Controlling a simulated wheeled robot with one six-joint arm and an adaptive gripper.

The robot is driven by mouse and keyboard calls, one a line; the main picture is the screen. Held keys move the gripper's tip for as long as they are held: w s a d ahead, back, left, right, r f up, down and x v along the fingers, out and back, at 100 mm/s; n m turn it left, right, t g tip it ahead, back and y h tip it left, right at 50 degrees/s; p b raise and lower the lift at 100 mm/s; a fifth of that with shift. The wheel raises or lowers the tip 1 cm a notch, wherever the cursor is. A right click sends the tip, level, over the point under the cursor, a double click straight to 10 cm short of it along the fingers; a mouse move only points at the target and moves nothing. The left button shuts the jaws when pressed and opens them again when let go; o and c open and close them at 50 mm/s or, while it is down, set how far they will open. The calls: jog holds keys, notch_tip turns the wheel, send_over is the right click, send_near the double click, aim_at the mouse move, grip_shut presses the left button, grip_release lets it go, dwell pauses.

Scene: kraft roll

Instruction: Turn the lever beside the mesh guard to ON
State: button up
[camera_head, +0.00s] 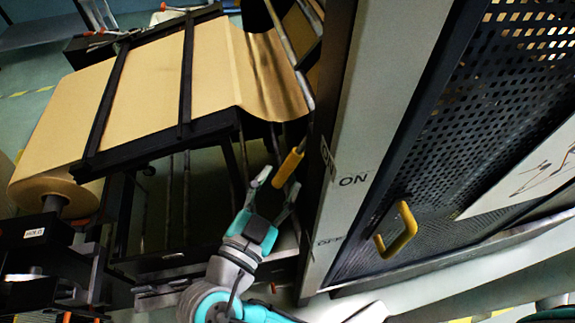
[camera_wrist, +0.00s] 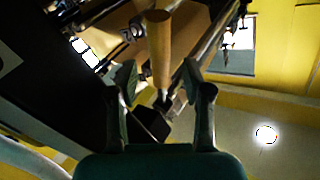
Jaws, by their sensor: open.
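The lever (camera_head: 288,167) has a yellow-orange cylindrical grip and sits at the left side of the pale post beside the mesh guard (camera_head: 430,170). It is tilted, its upper end leaning right in the head view. "ON" (camera_head: 353,180) is printed on the post's face, and an "OFF" label (camera_head: 328,242) is lower. My gripper (camera_head: 275,187) is open at the lever's lower end. In the wrist view the lever (camera_wrist: 161,45) stands between the line of the two open fingers (camera_wrist: 160,76), with a gap on each side. Its pivot is not clear.
A yellow-framed handle (camera_head: 397,230) projects from the mesh guard at right. The pale post (camera_head: 385,75) stands close right of the gripper.

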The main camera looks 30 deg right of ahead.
aim_at(285, 173)
jog(key=shift+x, duration=2.25)
grip_shut()
